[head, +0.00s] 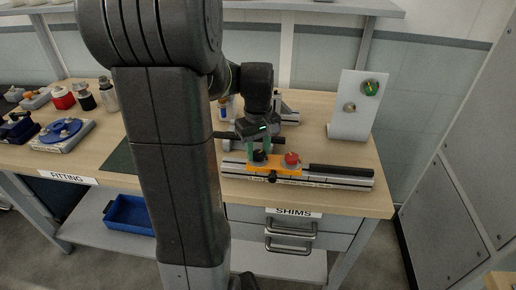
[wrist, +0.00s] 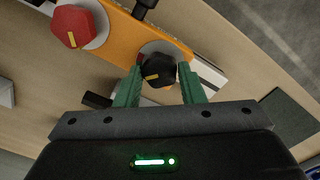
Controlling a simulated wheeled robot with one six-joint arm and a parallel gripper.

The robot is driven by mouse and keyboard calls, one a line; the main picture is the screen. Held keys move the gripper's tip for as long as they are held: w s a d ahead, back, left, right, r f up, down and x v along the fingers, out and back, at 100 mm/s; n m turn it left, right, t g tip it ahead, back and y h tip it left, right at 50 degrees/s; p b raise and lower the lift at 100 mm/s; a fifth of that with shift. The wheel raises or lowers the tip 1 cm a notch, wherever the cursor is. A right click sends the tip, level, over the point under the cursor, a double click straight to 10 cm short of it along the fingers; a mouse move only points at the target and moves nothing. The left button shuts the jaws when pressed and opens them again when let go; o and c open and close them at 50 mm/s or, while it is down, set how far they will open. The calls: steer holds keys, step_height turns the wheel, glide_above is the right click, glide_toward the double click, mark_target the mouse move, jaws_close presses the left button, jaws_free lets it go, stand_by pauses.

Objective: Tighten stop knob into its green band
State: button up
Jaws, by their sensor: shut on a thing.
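My gripper (head: 265,149) reaches down over the orange carriage (head: 278,165) on the rail. In the wrist view, its two green fingers (wrist: 160,72) are shut on a black knob (wrist: 158,70), one finger on each side. The black knob has a yellow pointer line and sits on a pale round dial with a red part showing at its upper left. The fingers and knob hide part of this dial, and I cannot make out a green band on it. A red knob (wrist: 73,26) with a yellow line stands apart on the same orange carriage (wrist: 122,32); it also shows in the head view (head: 292,158).
The rail (head: 345,180) lies along the table's front edge, with a black bar (head: 338,171) at its right. A pale upright panel (head: 349,120) with a green-marked dial (head: 371,88) stands behind, at the right. Jars and fixtures, including a blue round one (head: 62,131), stand at the left.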

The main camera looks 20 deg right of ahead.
mark_target(258, 153)
steer(key=shift+m+p, duration=0.35)
steer(key=shift+m, duration=0.75)
steer(key=o, duration=1)
step_height(258, 153, up, 14)
steer(key=shift+f+p, duration=0.1)
steer(key=shift+p, duration=0.2)
